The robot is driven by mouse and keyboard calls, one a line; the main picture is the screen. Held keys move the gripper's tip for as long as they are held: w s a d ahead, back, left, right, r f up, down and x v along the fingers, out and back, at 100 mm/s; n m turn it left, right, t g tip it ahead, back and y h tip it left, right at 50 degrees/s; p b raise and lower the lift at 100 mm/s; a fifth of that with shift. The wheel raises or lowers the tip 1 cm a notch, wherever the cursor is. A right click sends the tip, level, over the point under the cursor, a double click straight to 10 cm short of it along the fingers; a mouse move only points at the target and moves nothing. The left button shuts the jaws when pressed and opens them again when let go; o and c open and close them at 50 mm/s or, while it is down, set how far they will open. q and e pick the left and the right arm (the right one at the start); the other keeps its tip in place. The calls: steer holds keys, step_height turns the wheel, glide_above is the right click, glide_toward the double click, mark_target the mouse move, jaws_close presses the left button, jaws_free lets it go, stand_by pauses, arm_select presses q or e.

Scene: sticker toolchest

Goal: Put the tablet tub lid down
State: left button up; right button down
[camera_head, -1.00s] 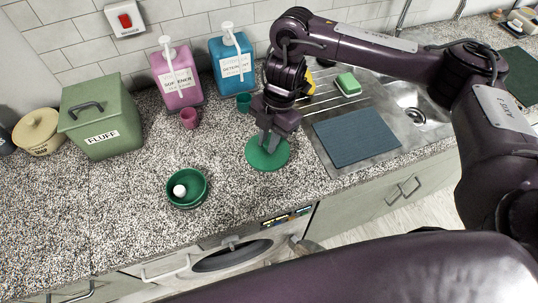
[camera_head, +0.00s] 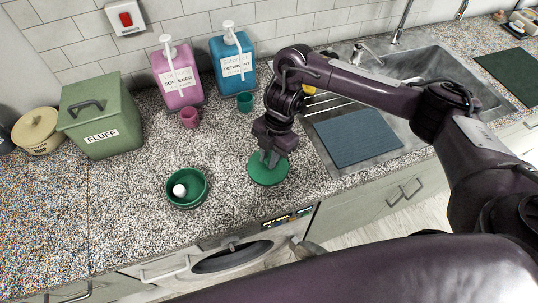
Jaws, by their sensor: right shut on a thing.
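The tablet tub lid (camera_head: 267,178) is a flat green disc over the speckled counter, left of the sink. My right gripper (camera_head: 270,160) points down from above, its fingers shut on the middle of the lid. I cannot tell whether the lid touches the counter. The green tub (camera_head: 200,201) stands open to the left and nearer the front, apart from the lid, with a white ball-like tablet (camera_head: 180,190) inside. My left gripper is not in view.
A pink softener bottle (camera_head: 180,85), blue detergent bottle (camera_head: 233,68), pink cup (camera_head: 190,118) and teal cup (camera_head: 245,102) stand behind. A fluff box (camera_head: 98,125) is at left. A blue-grey mat (camera_head: 352,138) lies right, by the sink. The counter (camera_head: 110,215) at front left is clear.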

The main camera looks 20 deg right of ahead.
steer(key=c, duration=1.3)
jaws_free()
steer(key=shift+c, duration=0.2)
steer(key=shift+r, duration=0.15)
steer(key=v, duration=1.2)
steer(key=shift+w+p, duration=0.1)
steer(key=shift+p, duration=0.2)
